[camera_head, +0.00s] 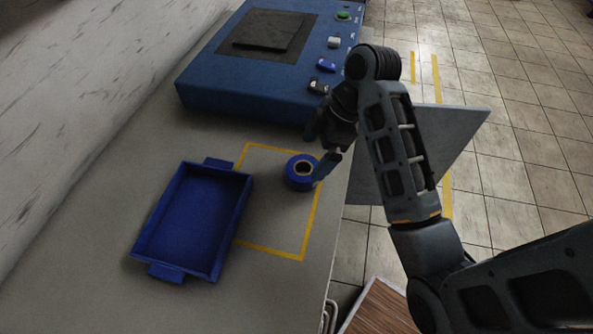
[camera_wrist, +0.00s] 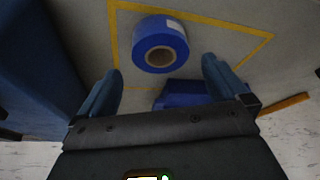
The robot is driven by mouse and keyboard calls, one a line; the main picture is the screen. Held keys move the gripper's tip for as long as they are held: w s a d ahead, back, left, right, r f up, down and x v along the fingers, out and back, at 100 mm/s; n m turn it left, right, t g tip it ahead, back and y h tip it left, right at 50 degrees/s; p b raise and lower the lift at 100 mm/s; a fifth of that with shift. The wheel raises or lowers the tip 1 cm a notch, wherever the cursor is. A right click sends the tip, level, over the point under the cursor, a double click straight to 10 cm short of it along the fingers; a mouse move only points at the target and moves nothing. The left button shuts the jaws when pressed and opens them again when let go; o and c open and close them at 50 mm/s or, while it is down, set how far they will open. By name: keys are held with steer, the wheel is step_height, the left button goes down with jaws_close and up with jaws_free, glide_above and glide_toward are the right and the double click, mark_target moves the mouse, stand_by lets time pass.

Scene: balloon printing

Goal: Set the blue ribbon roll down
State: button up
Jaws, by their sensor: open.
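The blue ribbon roll (camera_head: 300,172) lies flat on the grey table inside the yellow taped outline, its round core hole facing up. It also shows in the wrist view (camera_wrist: 152,50), beyond my fingertips and between their lines. My gripper (camera_head: 319,152) is open beside the roll, on its right and far side. One finger looks very close to the roll's right edge in the head view; I cannot tell whether it touches. In the wrist view both fingers (camera_wrist: 160,82) stand apart with nothing between them.
An empty blue tray (camera_head: 192,222) stands left of the roll, partly over the outline's left side. A blue machine (camera_head: 225,84) with a dark plate and several buttons stands behind. The table's right edge is close to the outline, with tiled floor beyond.

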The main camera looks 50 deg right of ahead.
mark_target(303, 167)
steer(key=x, duration=0.6)
steer(key=shift+w+a+f, duration=0.15)
steer(key=shift+f, duration=0.05)
steer(key=shift+c, duration=0.3)
steer(key=c, duration=0.9)
steer(key=shift+r+p, duration=0.15)
steer(key=shift+p, duration=0.2)
